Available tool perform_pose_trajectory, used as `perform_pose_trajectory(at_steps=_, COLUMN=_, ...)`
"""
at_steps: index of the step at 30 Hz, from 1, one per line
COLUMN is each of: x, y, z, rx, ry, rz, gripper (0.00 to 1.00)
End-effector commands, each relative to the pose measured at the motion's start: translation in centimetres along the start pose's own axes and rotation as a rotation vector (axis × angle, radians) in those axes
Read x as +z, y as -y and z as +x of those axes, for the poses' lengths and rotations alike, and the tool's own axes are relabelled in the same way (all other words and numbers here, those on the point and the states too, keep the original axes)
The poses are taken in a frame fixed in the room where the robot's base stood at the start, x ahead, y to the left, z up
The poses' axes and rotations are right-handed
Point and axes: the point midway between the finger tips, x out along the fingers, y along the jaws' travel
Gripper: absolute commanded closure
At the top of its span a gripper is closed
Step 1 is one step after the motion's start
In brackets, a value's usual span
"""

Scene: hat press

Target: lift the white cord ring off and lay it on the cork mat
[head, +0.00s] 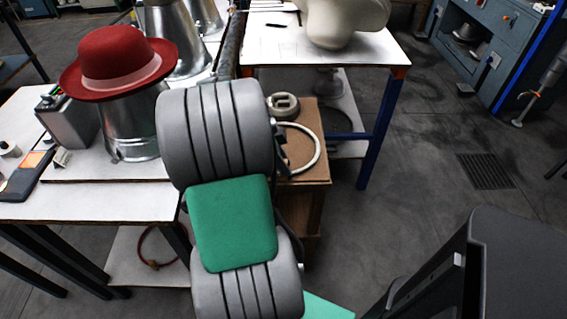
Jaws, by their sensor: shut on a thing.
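The white cord ring (318,150) shows just right of my arm, over the brown top of a small wooden stand. Its left part is hidden behind my arm. A small dark part of my gripper (283,152) shows at the ring's left side, shut on the ring; its fingertips are mostly hidden by my arm. The brown surface (309,112) under the ring looks like the cork mat, but I cannot tell mat from stand top. I cannot tell whether the ring touches it.
A grey round piece (284,104) sits at the stand's back left. A red felt hat (115,62) rests on a metal form (131,125) on the left table. A white table (385,48) with a pale hat block (335,22) stands behind. A dark chair-like object (515,255) is at front right.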

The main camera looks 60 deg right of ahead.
Motion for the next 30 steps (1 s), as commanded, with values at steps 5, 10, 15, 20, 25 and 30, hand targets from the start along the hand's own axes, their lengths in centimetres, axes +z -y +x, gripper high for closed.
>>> perform_pose_trajectory(at_steps=5, x=0.0, y=0.0, z=0.0, rx=0.000, ry=0.000, rz=0.000, gripper=1.00)
perform_pose_trajectory(at_steps=10, x=0.0, y=0.0, z=0.0, rx=0.000, ry=0.000, rz=0.000, gripper=0.67)
perform_pose_trajectory(at_steps=15, x=0.0, y=0.0, z=0.0, rx=0.000, ry=0.000, rz=0.000, gripper=0.55)
perform_pose_trajectory(at_steps=20, x=0.0, y=0.0, z=0.0, rx=0.000, ry=0.000, rz=0.000, gripper=0.55)
perform_pose_trajectory(at_steps=25, x=-0.1, y=0.0, z=-0.6, rx=0.000, ry=0.000, rz=-0.001, gripper=0.55)
perform_pose_trajectory(at_steps=30, x=-0.4, y=0.0, z=-2.1, rx=0.000, ry=0.001, rz=-0.001, gripper=0.55)
